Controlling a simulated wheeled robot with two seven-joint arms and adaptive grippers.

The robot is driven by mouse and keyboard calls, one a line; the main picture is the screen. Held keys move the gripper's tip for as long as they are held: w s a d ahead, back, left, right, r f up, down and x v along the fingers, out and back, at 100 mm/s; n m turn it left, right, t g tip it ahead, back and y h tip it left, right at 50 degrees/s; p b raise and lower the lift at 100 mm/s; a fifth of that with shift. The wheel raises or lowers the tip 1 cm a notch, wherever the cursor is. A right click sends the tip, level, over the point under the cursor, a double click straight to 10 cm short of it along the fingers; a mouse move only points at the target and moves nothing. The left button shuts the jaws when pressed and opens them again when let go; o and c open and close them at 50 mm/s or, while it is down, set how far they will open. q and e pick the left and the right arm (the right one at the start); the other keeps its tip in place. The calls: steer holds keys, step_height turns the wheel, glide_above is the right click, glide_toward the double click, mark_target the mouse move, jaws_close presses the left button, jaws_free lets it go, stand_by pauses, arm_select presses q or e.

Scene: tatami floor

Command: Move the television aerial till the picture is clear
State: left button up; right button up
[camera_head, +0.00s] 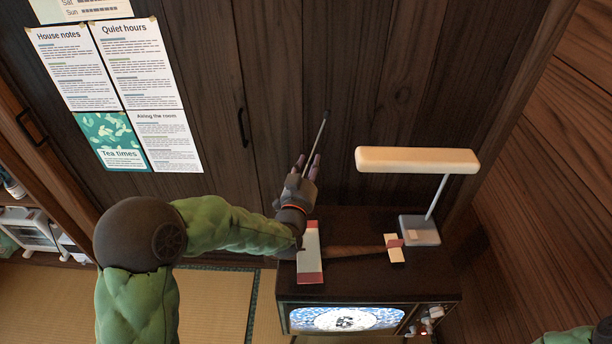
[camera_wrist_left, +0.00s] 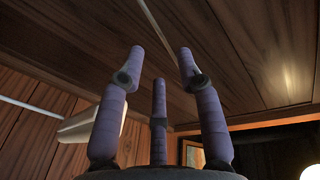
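The television (camera_head: 290,287) stands at the lower middle of the head view. Its screen (camera_head: 345,318) shows a white oval with a dark blotch on a speckled blue ground. The aerial (camera_head: 321,132) is a thin rod with a dark tip, slanting up and right above the set; its base is hidden. My left gripper (camera_head: 308,168) is at the rod, with its purple fingers spread around its lower part. In the left wrist view the fingers (camera_wrist_left: 160,70) stand apart, and a pale rod passes near the right one; contact cannot be told. My right gripper is out of view.
A lamp with a cream shade (camera_head: 417,160) stands on the set's right, near the aerial. A red and white upright piece (camera_head: 309,255) and a brown bar (camera_head: 352,252) are on top. The wooden wall (camera_head: 300,60) is close behind.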

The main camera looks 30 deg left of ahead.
arm_select(q)
steer(key=shift+v, duration=2)
